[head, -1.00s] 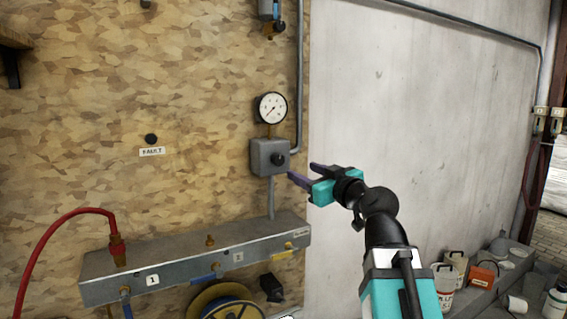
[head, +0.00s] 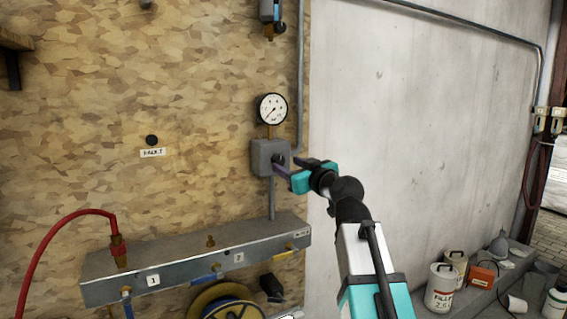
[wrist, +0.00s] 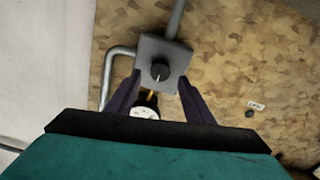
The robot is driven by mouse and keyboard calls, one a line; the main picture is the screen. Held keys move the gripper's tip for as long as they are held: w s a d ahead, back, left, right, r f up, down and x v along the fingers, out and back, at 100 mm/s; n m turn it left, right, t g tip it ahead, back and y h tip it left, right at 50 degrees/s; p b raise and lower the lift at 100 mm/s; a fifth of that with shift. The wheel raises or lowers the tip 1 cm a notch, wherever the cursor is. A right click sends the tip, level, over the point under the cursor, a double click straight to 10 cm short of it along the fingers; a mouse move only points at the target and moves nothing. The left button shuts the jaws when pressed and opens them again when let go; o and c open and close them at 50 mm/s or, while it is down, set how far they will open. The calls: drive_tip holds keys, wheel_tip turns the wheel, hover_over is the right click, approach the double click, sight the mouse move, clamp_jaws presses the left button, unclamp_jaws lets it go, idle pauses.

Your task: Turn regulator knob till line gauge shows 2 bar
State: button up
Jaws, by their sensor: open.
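The line gauge (head: 271,108) is a round white dial with a black rim on the board. Its needle points to the lower left; I cannot read the figures. Below it is a grey regulator box (head: 262,157) with a black knob on its front. In the wrist view the knob (wrist: 160,71) shows with a pale mark, and the gauge (wrist: 146,110) is partly hidden behind my gripper. My gripper (head: 285,166) is open and empty, close in front of the box. In the wrist view its purple fingers (wrist: 160,95) spread to either side of the knob, apart from it.
A grey manifold (head: 195,262) with a red hose (head: 65,222) and several valves juts out below. A grey conduit (head: 299,75) runs up beside the gauge. Containers (head: 443,285) stand on a ledge at lower right. The pale wall to the right is clear.

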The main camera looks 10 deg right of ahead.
sight(280, 161)
drive_tip(key=shift+x, duration=2.3)
drive_tip(key=c, duration=1)
drive_tip(key=shift+c, duration=0.2)
